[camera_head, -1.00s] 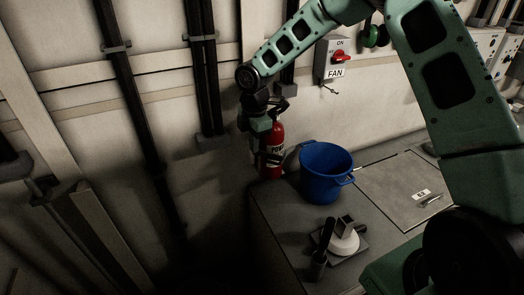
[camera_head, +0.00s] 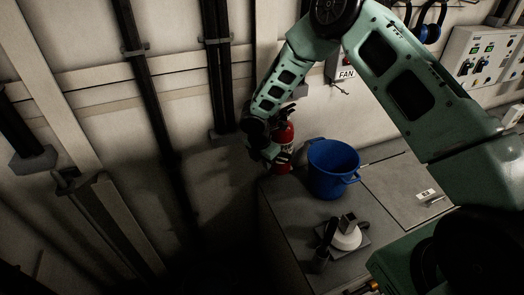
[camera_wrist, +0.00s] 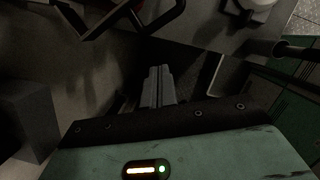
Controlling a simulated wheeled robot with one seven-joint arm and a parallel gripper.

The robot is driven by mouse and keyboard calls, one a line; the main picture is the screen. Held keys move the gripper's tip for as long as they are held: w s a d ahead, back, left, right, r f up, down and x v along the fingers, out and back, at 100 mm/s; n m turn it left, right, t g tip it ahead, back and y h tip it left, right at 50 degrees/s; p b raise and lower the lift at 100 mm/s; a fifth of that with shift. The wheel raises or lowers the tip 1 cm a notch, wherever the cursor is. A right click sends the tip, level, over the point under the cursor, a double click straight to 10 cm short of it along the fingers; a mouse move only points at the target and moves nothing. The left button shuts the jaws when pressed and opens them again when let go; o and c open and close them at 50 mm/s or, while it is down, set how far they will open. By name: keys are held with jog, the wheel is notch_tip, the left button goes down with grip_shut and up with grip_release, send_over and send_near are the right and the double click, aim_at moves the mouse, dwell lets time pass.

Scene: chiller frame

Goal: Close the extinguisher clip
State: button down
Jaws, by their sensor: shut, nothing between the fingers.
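The red fire extinguisher (camera_head: 285,135) stands upright against the wall, at the back left of the grey counter. My gripper (camera_head: 270,157) is low at its left side and partly covers it in the head view. In the wrist view my gripper's fingers (camera_wrist: 158,86) are together, with nothing between them. A dark angular bar (camera_wrist: 115,18) crosses the upper left of the wrist view, apart from the fingertips; it may be part of the extinguisher clip. The clip is too dark and too hidden in the head view to tell how it stands.
A blue bucket (camera_head: 332,170) stands just right of the extinguisher. Dark vertical pipes (camera_head: 150,120) run along the wall at left. The floor left of the counter is dark.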

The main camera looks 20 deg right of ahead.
jog(key=shift+w+d+r+p, duration=0.1)
jog(key=shift+w+d+p, duration=0.2)
jog(key=shift+d, duration=0.4)
jog(key=shift+w+d+p, duration=0.2)
jog(key=shift+w+d, duration=0.15)
jog(key=shift+d, duration=0.3)
jog(key=shift+d, duration=0.15)
